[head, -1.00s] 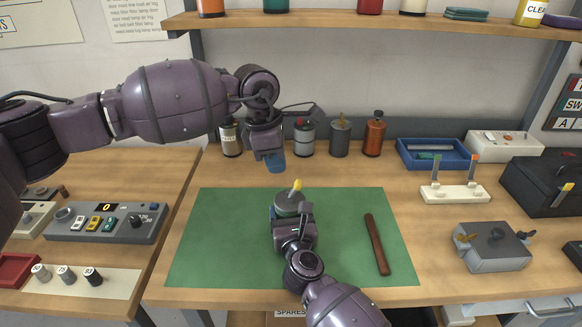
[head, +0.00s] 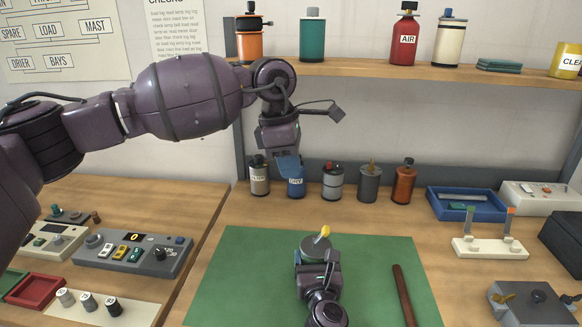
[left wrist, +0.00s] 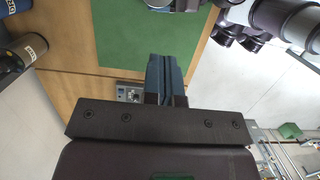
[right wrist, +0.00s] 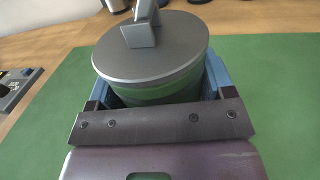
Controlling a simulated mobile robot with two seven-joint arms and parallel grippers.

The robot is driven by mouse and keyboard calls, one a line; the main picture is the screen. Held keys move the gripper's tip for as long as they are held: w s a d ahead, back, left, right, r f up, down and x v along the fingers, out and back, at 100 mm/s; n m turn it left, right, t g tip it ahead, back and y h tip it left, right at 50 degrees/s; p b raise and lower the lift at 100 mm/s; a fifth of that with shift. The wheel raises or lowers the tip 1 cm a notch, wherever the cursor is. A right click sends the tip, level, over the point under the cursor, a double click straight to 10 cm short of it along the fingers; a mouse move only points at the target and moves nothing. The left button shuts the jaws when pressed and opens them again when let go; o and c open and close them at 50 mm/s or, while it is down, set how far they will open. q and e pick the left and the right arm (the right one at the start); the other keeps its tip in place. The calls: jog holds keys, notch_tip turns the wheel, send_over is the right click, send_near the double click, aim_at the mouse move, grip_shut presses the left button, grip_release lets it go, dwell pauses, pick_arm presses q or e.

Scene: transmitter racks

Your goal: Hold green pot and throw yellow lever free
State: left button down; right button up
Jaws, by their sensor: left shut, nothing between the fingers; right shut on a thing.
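The pot (head: 316,248) stands upright on the green mat, with a grey lid and a green band that shows in the right wrist view (right wrist: 168,93). A lever with a yellow tip (head: 324,231) rises from its lid and leans slightly right in the head view; its grey lower part shows in the right wrist view (right wrist: 143,30). My right gripper (head: 318,262) is shut on the pot, its blue fingers (right wrist: 160,88) on either side of the body. My left gripper (head: 289,168) is shut and empty, raised above and behind the pot, apart from the lever.
The green mat (head: 240,270) is mostly clear, with a brown rod (head: 404,295) at its right. Several canisters (head: 333,183) stand behind it. A blue tray (head: 467,205), a white two-lever block (head: 490,247) and a grey box (head: 530,302) are at the right. A control panel (head: 133,254) is at left.

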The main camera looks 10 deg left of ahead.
aim_at(326, 228)
pick_arm(q)
jog(key=c, duration=1.8)
grip_release()
jog(key=shift+c, duration=0.2)
jog(key=shift+o, duration=1.1)
jog(key=shift+f, duration=0.15)
jog(key=o, duration=0.7)
jog(key=d+f, duration=0.1)
jog(key=d+f+h, duration=0.1)
jog(key=f, duration=0.1)
jog(key=d+f+h, duration=0.1)
jog(key=shift+w+d+f, duration=0.1)
jog(key=shift+w+f, duration=0.2)
jog(key=shift+f, duration=0.1)
jog(key=x, duration=1.3)
jog(key=shift+d+r, duration=0.1)
jog(key=shift+d, duration=0.15)
